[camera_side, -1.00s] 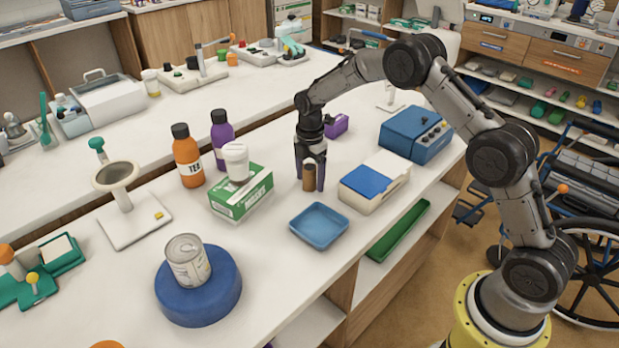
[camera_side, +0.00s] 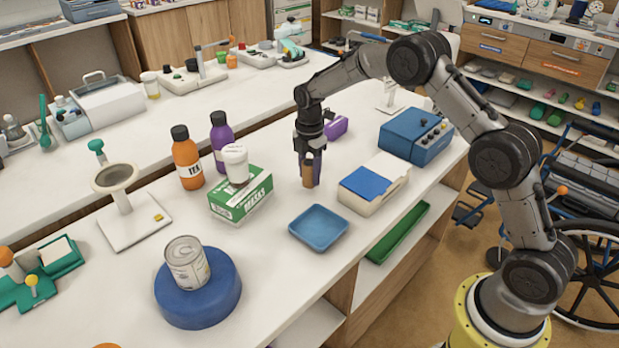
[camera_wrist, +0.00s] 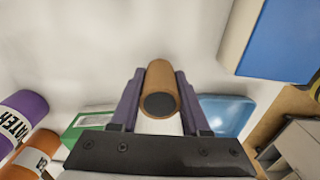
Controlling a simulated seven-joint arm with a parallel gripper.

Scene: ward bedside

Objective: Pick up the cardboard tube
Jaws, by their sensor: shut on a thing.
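The cardboard tube (camera_side: 308,171) is a short brown cylinder, upright in the side view, between the fingers of my gripper (camera_side: 312,174). In the wrist view the tube (camera_wrist: 161,78) shows its dark round end, with a purple finger on each side. My gripper (camera_wrist: 160,100) is shut on it. The side view does not show clearly whether the tube's bottom touches the white counter (camera_side: 270,270).
A blue tray (camera_side: 318,228) lies in front of the tube. A green masks box (camera_side: 243,195) with a white-lidded cup (camera_side: 236,165) stands left. A white box with a blue top (camera_side: 372,188) stands right. A purple block (camera_side: 337,128) is behind.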

